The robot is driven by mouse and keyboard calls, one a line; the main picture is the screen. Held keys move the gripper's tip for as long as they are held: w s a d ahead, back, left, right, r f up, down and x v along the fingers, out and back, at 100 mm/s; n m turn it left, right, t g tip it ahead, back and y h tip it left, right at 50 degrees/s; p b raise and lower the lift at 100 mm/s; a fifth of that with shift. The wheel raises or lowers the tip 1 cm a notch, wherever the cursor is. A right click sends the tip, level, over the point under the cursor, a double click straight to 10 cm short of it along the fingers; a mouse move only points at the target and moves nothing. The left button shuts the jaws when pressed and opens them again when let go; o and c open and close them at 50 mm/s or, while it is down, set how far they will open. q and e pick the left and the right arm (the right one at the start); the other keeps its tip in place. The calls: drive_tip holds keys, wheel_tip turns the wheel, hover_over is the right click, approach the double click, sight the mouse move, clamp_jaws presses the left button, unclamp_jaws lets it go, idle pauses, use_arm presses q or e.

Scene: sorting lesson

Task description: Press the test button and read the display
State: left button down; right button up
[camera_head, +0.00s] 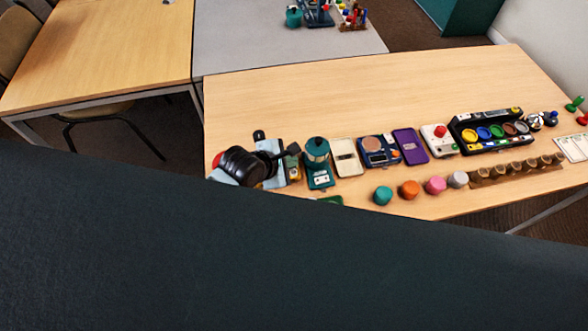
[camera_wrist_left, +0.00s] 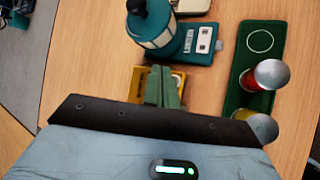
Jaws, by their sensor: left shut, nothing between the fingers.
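My left gripper (camera_head: 290,152) is over the left end of the wooden table; its fingers (camera_wrist_left: 162,84) are shut and empty. They point down at a small yellow device (camera_wrist_left: 144,82), which they partly cover. The device also shows in the head view (camera_head: 294,172). I cannot tell whether the fingertips touch it, and no button or readout on it is clear. A white box with a red button (camera_head: 440,132) stands farther right. A blue scale-like device (camera_head: 378,157) has a small display, too small to read. My right gripper is not in view.
A teal lantern-like thing (camera_wrist_left: 152,28) on a teal base stands close beyond the fingers. A green tray (camera_wrist_left: 250,62) with red and yellow cylinders lies to the right. Coloured knobs (camera_head: 409,189) line the near edge. The far half of the table (camera_head: 370,95) is clear.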

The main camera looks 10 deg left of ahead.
sight(294, 173)
use_arm(q)
wheel_tip(294, 173, down, 2)
drive_tip(key=shift+s, duration=0.1)
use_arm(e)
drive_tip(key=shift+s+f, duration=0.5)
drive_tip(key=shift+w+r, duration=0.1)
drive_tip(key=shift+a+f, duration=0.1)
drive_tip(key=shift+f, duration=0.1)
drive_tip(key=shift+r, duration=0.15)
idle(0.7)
use_arm(q)
drive_tip(key=shift+f, duration=0.15)
idle(0.4)
drive_tip(key=shift+f, duration=0.25)
